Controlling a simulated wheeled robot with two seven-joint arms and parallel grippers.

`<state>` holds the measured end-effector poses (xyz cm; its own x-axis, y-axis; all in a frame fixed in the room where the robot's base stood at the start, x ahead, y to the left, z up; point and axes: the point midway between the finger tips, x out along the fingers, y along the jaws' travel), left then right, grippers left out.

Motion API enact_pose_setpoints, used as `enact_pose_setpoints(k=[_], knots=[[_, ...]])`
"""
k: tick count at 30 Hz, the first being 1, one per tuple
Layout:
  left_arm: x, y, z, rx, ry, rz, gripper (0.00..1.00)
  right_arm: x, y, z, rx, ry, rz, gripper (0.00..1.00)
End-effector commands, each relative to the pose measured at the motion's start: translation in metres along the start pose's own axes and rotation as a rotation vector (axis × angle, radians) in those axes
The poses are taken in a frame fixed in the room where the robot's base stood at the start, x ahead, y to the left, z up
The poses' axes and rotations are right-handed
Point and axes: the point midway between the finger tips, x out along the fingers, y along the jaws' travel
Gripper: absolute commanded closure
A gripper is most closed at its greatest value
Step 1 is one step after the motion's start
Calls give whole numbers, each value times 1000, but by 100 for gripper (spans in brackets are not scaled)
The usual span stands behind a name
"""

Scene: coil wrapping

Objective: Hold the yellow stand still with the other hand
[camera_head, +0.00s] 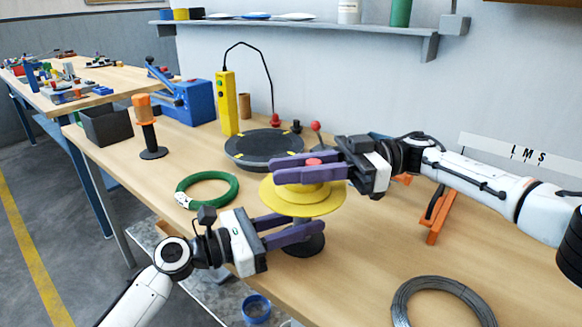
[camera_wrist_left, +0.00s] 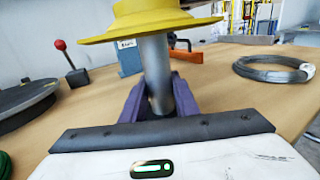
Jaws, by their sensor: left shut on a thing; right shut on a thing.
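The yellow stand has a wide yellow disc (camera_head: 335,205) with a raised hub, a red cap (camera_head: 313,162), a grey post and a dark round base (camera_head: 310,247). It stands upright on the table. My left gripper (camera_head: 300,226) reaches in low from the left, shut on the post under the disc. In the left wrist view its purple fingers (camera_wrist_left: 157,98) lie on both sides of the metal post (camera_wrist_left: 155,65), with the yellow disc (camera_wrist_left: 150,27) above. My right gripper (camera_head: 284,168) is above the disc, shut around the hub; its fingers partly hide the contact.
A green coil (camera_head: 229,196) lies left of the stand and a grey wire coil (camera_head: 405,291) at the front right. Behind are a dark turntable (camera_head: 262,148) and a yellow control post (camera_head: 227,104). An orange bracket (camera_head: 437,222) stands right. The table's front edge is close.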

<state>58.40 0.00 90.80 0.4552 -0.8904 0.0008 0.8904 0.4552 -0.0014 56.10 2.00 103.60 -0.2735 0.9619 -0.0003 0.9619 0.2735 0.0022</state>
Motion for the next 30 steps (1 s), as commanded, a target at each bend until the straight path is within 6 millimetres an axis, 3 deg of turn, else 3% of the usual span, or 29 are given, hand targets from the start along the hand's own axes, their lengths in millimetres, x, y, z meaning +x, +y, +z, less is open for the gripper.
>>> enact_pose_setpoints(k=[25,26,28,30], knots=[[1,-3,-1,1,1,-6,100,0,-5,2,6,-1,-94,100],[1,-3,-1,0,1,-6,100,0,-5,2,6,-1,-93,75],[1,-2,-1,0,1,-6,100,0,-5,2,6,-1,-93,63],[1,-2,-1,0,1,-5,100,0,-5,2,5,0,-93,61]])
